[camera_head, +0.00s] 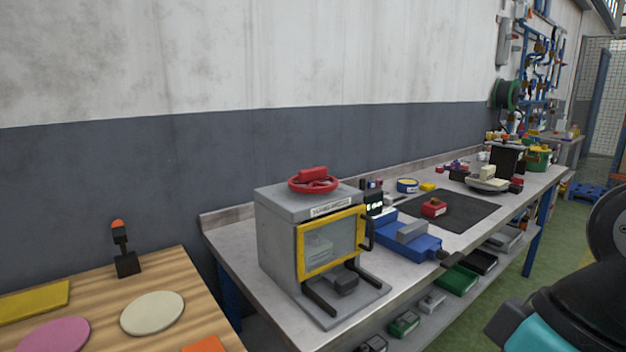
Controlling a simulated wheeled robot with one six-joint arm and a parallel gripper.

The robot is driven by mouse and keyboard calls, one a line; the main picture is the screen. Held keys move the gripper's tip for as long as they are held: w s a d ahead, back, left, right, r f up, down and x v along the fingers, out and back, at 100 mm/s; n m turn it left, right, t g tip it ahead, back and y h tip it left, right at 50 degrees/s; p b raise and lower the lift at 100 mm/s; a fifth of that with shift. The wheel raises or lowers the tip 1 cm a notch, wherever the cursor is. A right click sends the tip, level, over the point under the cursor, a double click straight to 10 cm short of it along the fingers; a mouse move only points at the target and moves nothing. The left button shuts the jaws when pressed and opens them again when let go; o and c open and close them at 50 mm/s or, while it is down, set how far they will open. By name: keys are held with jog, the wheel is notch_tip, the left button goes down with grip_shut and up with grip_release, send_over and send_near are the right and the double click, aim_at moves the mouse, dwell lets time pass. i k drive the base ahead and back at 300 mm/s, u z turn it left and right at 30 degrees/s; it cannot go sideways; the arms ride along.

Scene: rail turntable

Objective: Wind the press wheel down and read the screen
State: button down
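The press is a grey box (278,230) on the metal workbench, with a yellow-framed window (300,258) in front and a dark handle at the frame's right side. A red hand wheel (313,184) with a raised red grip lies flat on its top. Something pale shows dimly behind the window. A small dark screen (374,203) with light marks stands just behind the press on the right; the marks are too small to read. My gripper is not in view; only dark and teal parts of my arm show at the lower right, apart from the press.
A blue vise (408,240) stands close right of the press. A red block (433,208) lies on a black mat (462,213). A wooden table (190,300) with coloured discs and a dark upright stick (124,250) stands at left. Green floor (510,290) is open in front.

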aim_at(314, 177)
jog(key=u, duration=1.1)
jog(key=i, duration=0.85)
